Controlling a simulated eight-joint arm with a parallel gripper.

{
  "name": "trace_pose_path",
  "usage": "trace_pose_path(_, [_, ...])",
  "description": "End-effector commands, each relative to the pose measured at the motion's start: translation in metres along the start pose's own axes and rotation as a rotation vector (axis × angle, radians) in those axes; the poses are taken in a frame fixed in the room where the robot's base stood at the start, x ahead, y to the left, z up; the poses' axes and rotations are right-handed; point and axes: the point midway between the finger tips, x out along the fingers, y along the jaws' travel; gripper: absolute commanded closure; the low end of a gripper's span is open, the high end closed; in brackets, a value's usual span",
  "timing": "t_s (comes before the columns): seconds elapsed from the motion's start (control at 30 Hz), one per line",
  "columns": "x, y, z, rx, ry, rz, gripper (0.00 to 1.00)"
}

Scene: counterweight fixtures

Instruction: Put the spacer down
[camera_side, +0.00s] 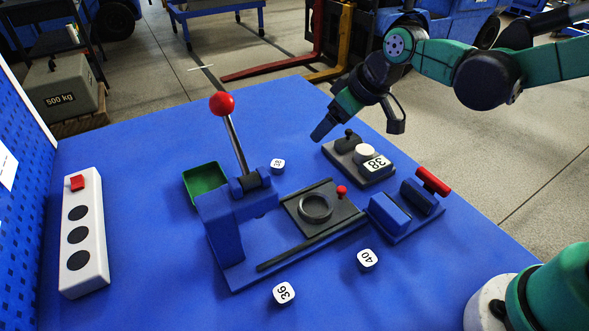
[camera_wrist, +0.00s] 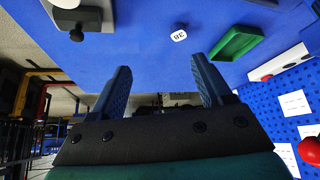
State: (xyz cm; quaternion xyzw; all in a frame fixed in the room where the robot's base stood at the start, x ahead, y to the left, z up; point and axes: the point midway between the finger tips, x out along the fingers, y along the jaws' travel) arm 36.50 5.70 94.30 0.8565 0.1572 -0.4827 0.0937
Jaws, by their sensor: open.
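My gripper (camera_side: 322,128) hangs above the back of the blue table, to the left of and above the grey fixture (camera_side: 345,152). In the wrist view its two fingers (camera_wrist: 160,64) are apart with nothing held between them. Small white numbered blocks lie on the table: one marked 36 (camera_side: 284,293), one marked 40 (camera_side: 367,260), and one by the green tray (camera_side: 278,165), which also shows in the wrist view (camera_wrist: 179,35). A white label marked 38 (camera_side: 375,163) is on the grey fixture. I cannot tell which thing is the spacer.
A blue lever press with a red ball (camera_side: 222,104) stands mid-table, with a dark ring plate (camera_side: 315,207) beside it. A green tray (camera_side: 205,180) is behind it. A blue clamp with a red handle (camera_side: 432,181) stands right. A white button box (camera_side: 82,233) lies left.

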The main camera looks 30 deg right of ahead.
Motion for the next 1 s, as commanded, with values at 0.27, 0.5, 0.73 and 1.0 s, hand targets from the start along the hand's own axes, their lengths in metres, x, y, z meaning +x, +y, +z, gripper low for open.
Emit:
trace_pose_path(0.27, [0.070, -0.017, -0.018, -0.152, -0.018, -0.097, 0.28])
trace_pose_path(0.5, [0.092, -0.023, -0.018, -0.188, -0.021, -0.122, 0.28])
trace_pose_path(0.73, [0.117, -0.026, -0.017, -0.189, -0.021, -0.121, 0.28])
trace_pose_path(1.0, [0.140, -0.028, -0.017, -0.187, -0.021, -0.119, 0.28])
